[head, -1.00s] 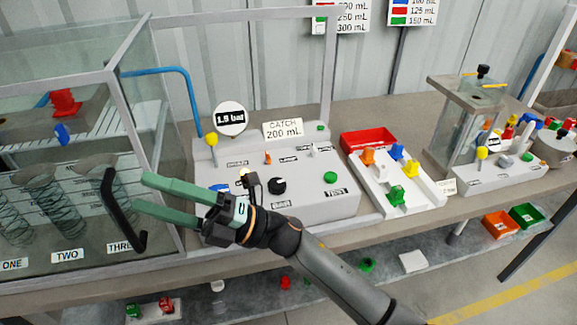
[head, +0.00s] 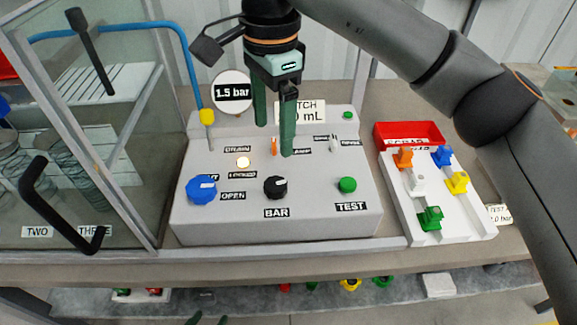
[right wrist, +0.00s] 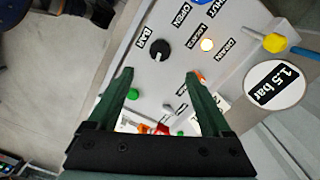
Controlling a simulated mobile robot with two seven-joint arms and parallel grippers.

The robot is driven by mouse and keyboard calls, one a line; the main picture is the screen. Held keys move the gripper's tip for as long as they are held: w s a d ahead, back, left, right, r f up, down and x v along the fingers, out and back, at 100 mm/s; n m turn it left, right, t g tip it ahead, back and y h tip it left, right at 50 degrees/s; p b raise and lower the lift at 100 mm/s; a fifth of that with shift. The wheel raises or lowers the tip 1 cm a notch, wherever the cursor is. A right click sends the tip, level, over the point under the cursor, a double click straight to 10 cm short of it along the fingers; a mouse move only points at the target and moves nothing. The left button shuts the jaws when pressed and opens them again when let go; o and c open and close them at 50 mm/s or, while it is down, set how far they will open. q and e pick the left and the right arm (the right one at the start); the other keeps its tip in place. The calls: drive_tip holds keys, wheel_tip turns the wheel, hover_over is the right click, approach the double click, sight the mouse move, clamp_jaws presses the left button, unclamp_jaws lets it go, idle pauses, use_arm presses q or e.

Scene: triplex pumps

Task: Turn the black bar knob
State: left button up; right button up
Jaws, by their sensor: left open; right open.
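The black bar knob (head: 275,187) sits on the front of the sloped grey panel (head: 325,215), above a BAR label. Its white mark points to the upper right. The knob also shows in the right wrist view (right wrist: 159,49), beyond the fingertips. My right gripper (head: 274,139) is open and empty above the panel, its fingers pointing down, behind the knob and apart from it. Both its fingers show in the right wrist view (right wrist: 160,80). Only the green fingertips of my left gripper (head: 208,319) show at the bottom edge. A round display (head: 232,92) reads 1.5 bar.
A blue knob (head: 202,190) is left of the bar knob and a green TEST button (head: 347,185) right of it. A lamp (head: 243,162) glows by LOCKED. A glass enclosure (head: 120,150) stands left. A white tray (head: 455,230) with coloured pieces lies right.

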sight(277, 183)
wheel_tip(277, 183, down, 12)
drive_tip(key=shift+d+f+p, duration=0.1)
drive_tip(key=shift+d+p, duration=0.05)
drive_tip(key=shift+p, duration=0.15)
idle(0.3)
clamp_jaws()
idle(0.6)
